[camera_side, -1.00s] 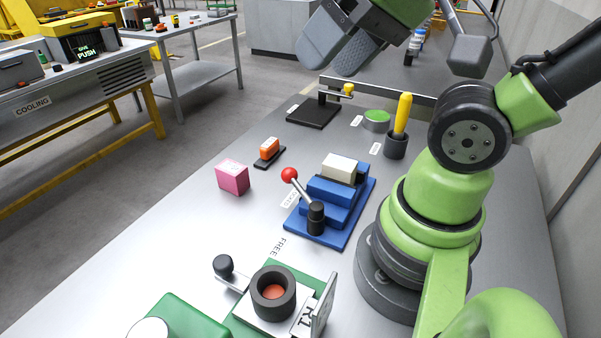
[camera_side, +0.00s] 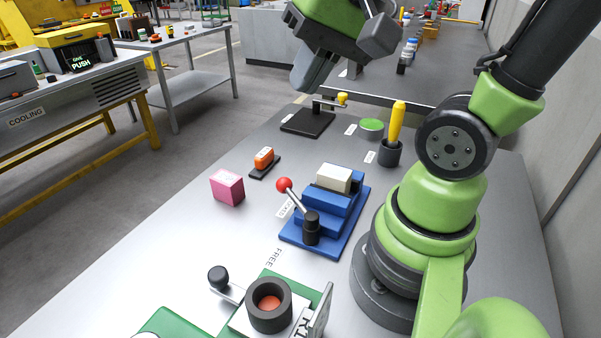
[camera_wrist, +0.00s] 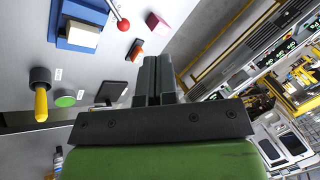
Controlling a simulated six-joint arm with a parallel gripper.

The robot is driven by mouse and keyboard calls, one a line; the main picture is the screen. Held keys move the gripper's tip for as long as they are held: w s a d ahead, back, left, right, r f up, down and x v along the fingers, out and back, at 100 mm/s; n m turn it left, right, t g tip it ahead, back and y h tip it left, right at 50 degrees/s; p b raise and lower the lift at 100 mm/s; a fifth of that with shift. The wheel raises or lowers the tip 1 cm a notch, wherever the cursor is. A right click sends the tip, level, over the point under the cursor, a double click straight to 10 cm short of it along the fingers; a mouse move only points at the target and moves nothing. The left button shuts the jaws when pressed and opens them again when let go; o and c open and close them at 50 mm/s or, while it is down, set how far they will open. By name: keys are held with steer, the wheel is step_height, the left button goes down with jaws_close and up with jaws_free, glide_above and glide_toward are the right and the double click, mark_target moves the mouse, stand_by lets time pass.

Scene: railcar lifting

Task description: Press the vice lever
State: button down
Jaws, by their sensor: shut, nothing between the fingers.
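The blue vice (camera_side: 325,213) stands on the grey table with a cream block (camera_side: 334,177) in its jaws. Its lever has a red ball (camera_side: 283,184) on a thin rod that leans up and left from a black pivot (camera_side: 311,228). In the wrist view the vice (camera_wrist: 75,28) is at the upper left, with the red ball (camera_wrist: 123,25) to its right. My gripper (camera_side: 302,82) is high above the far end of the table, well away from the lever. In the wrist view its fingers (camera_wrist: 155,70) are together and empty.
A pink block (camera_side: 227,187) and an orange switch (camera_side: 264,158) are left of the vice. A yellow-handled tool (camera_side: 396,122) stands in a dark cup (camera_side: 390,153) behind it. A black plate with a yellow-knobbed crank (camera_side: 308,123) is below my gripper. A green fixture (camera_side: 265,310) is in front.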

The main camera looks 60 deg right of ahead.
mark_target(295, 200)
steer(key=d+f+m+y, duration=0.1)
steer(key=d+f+m, duration=0.4)
steer(key=w+d+f+m+y, duration=0.1)
steer(key=d+f+m+y, duration=0.1)
steer(key=d+f+m, duration=0.3)
steer(key=w+d+f+m+y, duration=0.1)
steer(key=d+f+m, duration=0.4)
steer(key=m, duration=0.1)
steer(key=shift+f+m, duration=0.15)
steer(key=shift+m, duration=0.25)
steer(key=x, duration=1)
steer(key=shift+s+a, duration=0.1)
steer(key=shift+s, duration=0.1)
steer(key=shift+w+n+g, duration=0.15)
steer(key=shift+n+g, duration=0.15)
